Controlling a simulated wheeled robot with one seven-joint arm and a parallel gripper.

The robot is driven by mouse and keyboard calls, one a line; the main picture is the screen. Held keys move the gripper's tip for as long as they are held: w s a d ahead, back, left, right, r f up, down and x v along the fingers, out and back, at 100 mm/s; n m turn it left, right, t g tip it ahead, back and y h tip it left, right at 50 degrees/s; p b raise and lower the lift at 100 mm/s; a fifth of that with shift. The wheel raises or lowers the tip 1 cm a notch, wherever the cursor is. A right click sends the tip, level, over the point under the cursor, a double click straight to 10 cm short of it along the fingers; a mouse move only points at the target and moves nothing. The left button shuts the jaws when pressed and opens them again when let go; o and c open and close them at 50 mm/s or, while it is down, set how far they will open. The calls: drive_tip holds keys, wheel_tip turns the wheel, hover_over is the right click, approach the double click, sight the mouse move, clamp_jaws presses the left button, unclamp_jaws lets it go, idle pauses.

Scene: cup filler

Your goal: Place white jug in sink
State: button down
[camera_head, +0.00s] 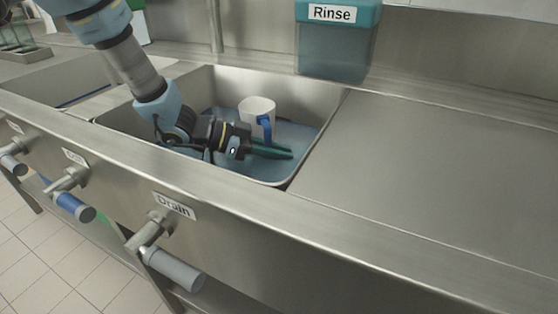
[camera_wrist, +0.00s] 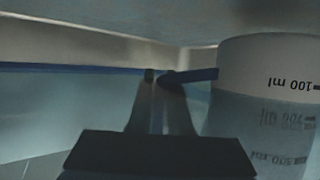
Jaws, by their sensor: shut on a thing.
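The jug's base is hard to make out against the bluish sink bottom.
A teal container labelled Rinse (camera_head: 337,45) stands behind the sink. A wide bare steel counter (camera_head: 440,170) lies to the right. Another basin (camera_head: 60,80) is at the left. Drain levers (camera_head: 165,255) stick out from the front panel below the sink's front edge.

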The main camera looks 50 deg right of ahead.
drive_tip(key=shift+f, duration=1.05)
drive_tip(key=shift+f, duration=0.2)
drive_tip(key=c, duration=0.8)
unclamp_jaws()
drive_tip(key=shift+c, duration=0.2)
drive_tip(key=shift+r, duration=0.25)
drive_tip(key=v, duration=0.7)
drive_tip(key=shift+w+a, duration=0.15)
drive_tip(key=shift+w, duration=0.05)
